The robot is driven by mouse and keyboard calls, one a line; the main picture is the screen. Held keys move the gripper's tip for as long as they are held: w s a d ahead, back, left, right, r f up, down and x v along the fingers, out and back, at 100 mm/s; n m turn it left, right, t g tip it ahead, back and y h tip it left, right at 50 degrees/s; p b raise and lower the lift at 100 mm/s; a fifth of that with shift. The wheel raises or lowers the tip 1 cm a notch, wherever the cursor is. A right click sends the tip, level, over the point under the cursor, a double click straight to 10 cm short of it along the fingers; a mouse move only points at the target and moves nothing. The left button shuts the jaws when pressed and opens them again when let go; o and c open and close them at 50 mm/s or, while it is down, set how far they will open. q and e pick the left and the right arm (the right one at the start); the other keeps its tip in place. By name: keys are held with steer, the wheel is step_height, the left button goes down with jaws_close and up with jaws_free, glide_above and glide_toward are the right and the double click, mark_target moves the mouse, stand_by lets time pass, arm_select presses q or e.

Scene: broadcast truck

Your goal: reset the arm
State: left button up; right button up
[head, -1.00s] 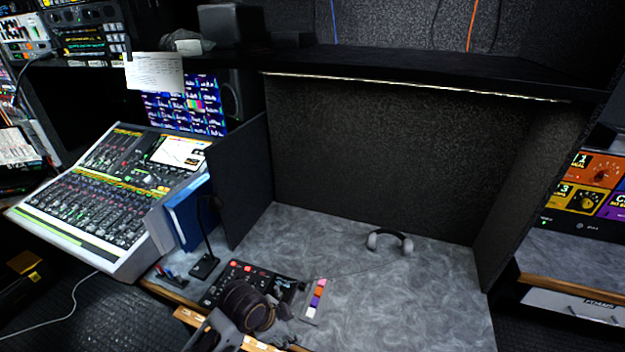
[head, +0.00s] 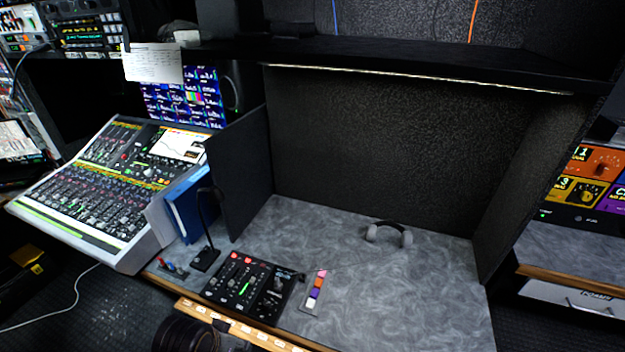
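Part of my arm (head: 187,334) shows at the bottom edge of the head view, dark and rounded, below the desk's front edge. Its gripper is out of the picture, and my other gripper is not in view either. The black control panel (head: 248,285) with lit red and green buttons lies on the grey desk (head: 400,300), fully uncovered. A strip of coloured blocks (head: 316,291) lies to its right.
Grey headphones (head: 389,234) lie toward the back of the desk. A gooseneck microphone (head: 206,255) and blue binders (head: 190,205) stand at left, beside a large mixing console (head: 95,185). A dark shelf (head: 430,68) hangs over the desk. The right desk area is clear.

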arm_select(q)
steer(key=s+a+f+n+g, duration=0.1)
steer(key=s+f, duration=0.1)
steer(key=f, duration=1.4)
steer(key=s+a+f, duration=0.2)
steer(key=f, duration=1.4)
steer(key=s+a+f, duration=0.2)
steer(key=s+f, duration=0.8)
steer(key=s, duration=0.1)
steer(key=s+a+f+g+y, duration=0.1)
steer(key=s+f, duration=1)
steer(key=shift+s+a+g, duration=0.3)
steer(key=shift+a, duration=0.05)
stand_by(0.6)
